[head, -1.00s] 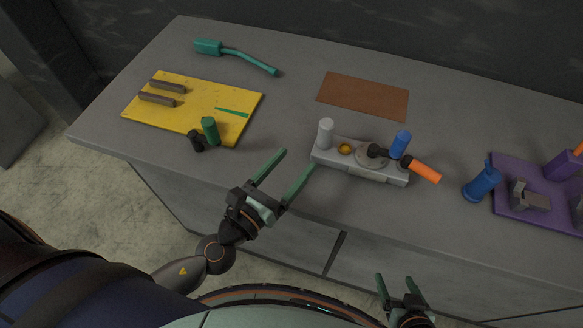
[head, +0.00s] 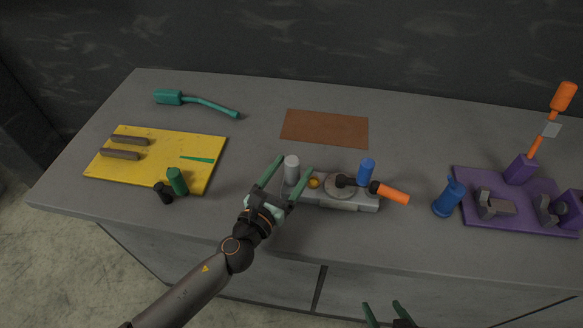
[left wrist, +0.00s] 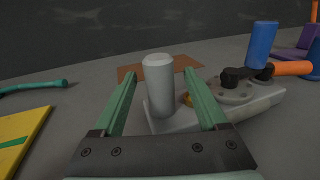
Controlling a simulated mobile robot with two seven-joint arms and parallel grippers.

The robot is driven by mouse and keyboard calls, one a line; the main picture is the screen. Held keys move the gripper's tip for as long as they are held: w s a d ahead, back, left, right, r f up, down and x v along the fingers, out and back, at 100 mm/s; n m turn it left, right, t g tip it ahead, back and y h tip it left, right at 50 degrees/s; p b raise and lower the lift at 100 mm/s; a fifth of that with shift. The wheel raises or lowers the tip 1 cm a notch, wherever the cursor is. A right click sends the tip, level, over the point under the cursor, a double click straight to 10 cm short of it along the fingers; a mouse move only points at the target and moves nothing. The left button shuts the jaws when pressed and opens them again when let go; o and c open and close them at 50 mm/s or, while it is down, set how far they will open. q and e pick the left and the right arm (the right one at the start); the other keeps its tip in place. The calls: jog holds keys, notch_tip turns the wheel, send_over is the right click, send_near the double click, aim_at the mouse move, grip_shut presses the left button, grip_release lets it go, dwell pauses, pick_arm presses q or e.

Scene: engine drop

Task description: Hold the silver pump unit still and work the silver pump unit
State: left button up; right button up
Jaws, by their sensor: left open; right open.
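The silver pump unit (head: 345,202) lies on the bench as a flat grey base with a light grey upright cylinder (head: 291,168) at its left end. It carries a small yellow part (head: 313,183), a round disc, a blue upright cylinder (head: 367,171) and an orange handle (head: 393,194) sticking out to the right. My left gripper (head: 284,178) is open, with its fingers on either side of the grey cylinder; the left wrist view shows that cylinder (left wrist: 160,88) between them, with gaps. My right gripper (head: 385,312) is open at the bottom edge, away from the bench top.
A yellow board (head: 205,160) with dark bars is at left, with green and black cylinders near its front edge. A teal tool (head: 195,101) and brown mat (head: 325,128) lie behind. A blue object (head: 449,198) and purple board (head: 520,222) are at right.

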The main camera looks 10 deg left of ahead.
pick_arm(q)
jog(key=shift+w+d, duration=0.1)
jog(key=shift+w, duration=0.15)
jog(key=shift+c, duration=0.3)
grip_shut()
dwell(1.0)
jog(key=shift+c, duration=1.3)
grip_release()
grip_shut()
dwell(1.0)
